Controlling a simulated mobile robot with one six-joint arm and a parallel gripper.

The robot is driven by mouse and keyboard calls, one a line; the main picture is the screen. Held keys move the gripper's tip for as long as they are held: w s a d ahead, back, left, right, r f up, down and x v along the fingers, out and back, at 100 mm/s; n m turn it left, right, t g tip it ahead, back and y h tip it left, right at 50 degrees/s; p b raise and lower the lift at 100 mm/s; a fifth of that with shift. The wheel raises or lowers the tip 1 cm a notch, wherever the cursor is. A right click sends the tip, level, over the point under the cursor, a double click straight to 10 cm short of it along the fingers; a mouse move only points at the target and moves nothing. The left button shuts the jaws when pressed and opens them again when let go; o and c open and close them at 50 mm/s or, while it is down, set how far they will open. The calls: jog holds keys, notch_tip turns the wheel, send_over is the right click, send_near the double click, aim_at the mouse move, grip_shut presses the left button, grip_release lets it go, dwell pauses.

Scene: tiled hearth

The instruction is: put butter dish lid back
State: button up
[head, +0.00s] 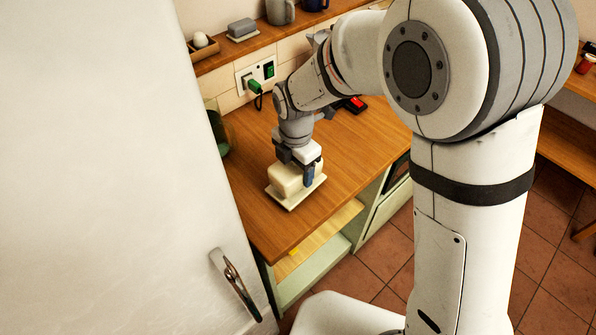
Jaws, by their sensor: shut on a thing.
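The cream butter dish lid (285,179) is a rounded block low over the pale butter dish base (294,201) on the wooden counter. My gripper (297,172) points down and is shut on the lid from above. The lid looks to be on or just above the base; I cannot tell whether they touch. The gripper's fingers hide part of the lid's top and right side. Any butter inside is hidden.
A green item (217,135) stands at the counter's left edge. A socket with a green plug (254,86) is on the wall behind. A red and black object (355,104) lies further right. The shelf (232,51) holds several items. The counter front is clear.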

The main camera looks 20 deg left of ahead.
jog(key=shift+f, duration=1.2)
jog(key=shift+f, duration=0.15)
jog(key=o, duration=1.1)
notch_tip(320, 180, up, 12)
jog(key=shift+r+b, duration=0.1)
jog(key=shift+b, duration=0.25)
jog(key=shift+d+r, duration=0.1)
